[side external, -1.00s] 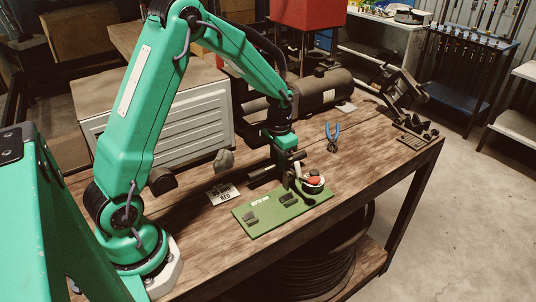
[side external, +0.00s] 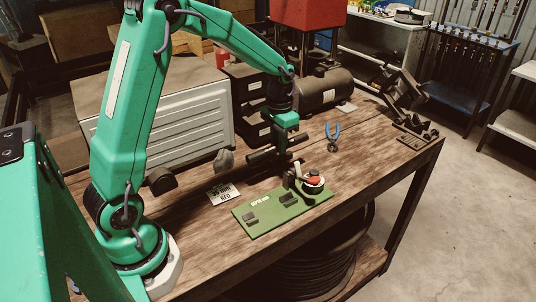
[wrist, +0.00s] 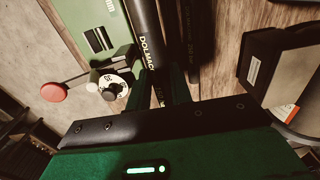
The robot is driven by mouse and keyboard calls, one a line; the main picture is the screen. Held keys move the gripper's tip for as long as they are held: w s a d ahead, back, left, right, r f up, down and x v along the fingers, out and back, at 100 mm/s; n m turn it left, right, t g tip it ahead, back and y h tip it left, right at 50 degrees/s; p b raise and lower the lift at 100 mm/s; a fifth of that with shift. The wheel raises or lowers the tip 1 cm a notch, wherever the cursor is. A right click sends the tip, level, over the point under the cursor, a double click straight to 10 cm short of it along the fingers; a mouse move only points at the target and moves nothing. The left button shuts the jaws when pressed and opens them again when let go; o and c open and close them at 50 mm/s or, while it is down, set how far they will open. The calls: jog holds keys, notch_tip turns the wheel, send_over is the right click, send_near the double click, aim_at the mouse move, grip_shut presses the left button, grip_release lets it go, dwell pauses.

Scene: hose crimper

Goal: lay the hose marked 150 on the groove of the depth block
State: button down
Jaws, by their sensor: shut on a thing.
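My gripper (side external: 284,147) is shut on a black hose (side external: 262,157), holding it crosswise above the bench. In the wrist view the hose (wrist: 147,25) runs up from between the fingers (wrist: 165,84) and shows part of a printed brand. I cannot read a 150 on it. A second dark, hose-like length with faint print (wrist: 191,35) shows just right of it. The depth block is a green plate (side external: 265,222) with two small dark raised blocks, below and in front of the gripper. It also shows at upper left in the wrist view (wrist: 72,18).
A white dial with a red knob (side external: 314,182) stands at the plate's right end. A white printed card (side external: 223,193) lies left of the plate. Blue-handled pliers (side external: 332,137), a dark cylindrical machine (side external: 325,92) and black drawers (side external: 246,100) stand behind.

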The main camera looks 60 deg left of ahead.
jog(key=r, duration=0.6)
jog(key=shift+s+d+r, duration=0.1)
jog(key=shift+s+d, duration=0.1)
jog(key=shift+d, duration=0.05)
jog(key=s+d, duration=1)
jog(key=s, duration=0.3)
jog(key=shift+s+f, duration=0.15)
jog(key=shift+f, duration=2.5)
jog(key=shift+f, duration=0.15)
jog(key=shift+f, duration=3.7)
jog(key=shift+f, duration=0.6)
jog(key=shift+r, duration=0.1)
